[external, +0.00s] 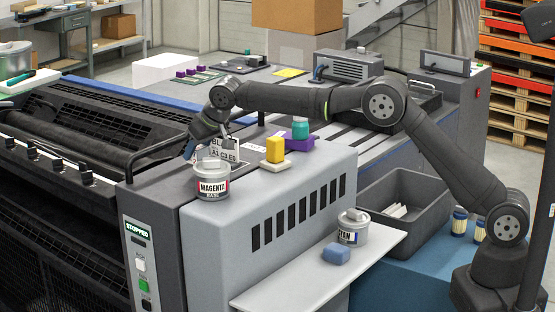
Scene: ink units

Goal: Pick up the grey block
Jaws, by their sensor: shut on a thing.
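My gripper (207,143) is at the left end of the grey press top, reaching down behind the magenta can. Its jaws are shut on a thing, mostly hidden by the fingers. A pale grey piece with black lettering (224,155) shows right at the fingers and looks like the grey block. I cannot tell clearly where its edges are, or whether it touches the surface below.
The magenta can (212,184) stands just in front of my gripper. A yellow block (275,149) and a teal piece on a purple block (300,130) are to the right. The cyan can (353,230) and blue block (336,254) are on the white shelf (275,295).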

